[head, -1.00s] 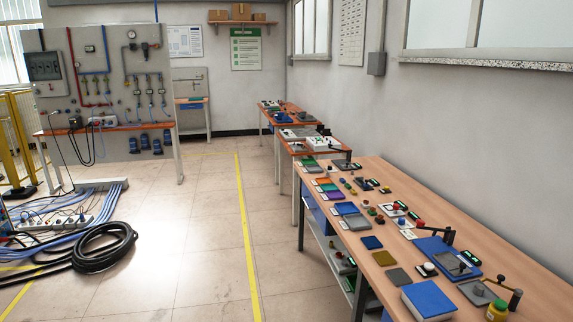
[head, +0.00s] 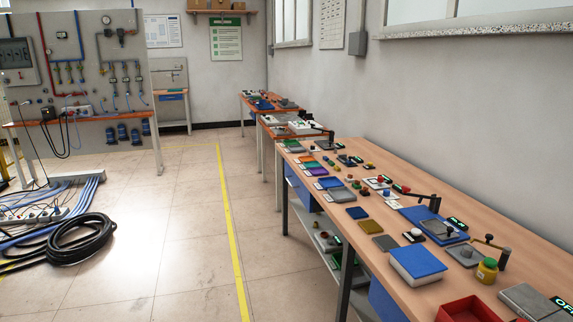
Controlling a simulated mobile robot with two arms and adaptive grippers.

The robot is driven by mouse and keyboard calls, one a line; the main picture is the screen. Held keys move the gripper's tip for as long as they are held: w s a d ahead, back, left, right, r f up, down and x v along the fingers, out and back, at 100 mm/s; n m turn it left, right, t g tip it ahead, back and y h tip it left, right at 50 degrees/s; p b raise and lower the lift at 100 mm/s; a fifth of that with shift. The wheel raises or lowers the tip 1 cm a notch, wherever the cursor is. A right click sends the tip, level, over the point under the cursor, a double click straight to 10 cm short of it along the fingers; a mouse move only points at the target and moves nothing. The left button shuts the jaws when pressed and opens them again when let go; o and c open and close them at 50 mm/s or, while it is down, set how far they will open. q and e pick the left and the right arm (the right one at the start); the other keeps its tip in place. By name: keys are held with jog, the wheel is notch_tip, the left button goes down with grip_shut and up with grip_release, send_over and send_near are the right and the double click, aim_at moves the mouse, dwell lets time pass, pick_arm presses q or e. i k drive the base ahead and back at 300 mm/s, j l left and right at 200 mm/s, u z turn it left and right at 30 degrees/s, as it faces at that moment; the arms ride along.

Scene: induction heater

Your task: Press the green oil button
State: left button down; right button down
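I cannot single out a button marked for oil; the labels are too small to read. A small yellow round body with a greenish top (head: 487,270) stands near the front of the long wooden workbench (head: 535,267). A grey plate with a round grey knob (head: 467,253) lies just behind it to the left. Several small buttons and coloured plates stand farther along the bench, among them a red button (head: 380,179). Neither of my grippers is in the head view.
A red tray (head: 467,309) and a blue-topped block (head: 418,264) lie along the bench's near edge. More benches stand beyond. A coiled black hose (head: 80,240) and cables lie on the floor at left. The floor beside the yellow line (head: 232,235) is clear.

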aim_at(489, 263)
jog(key=z, duration=1.4)
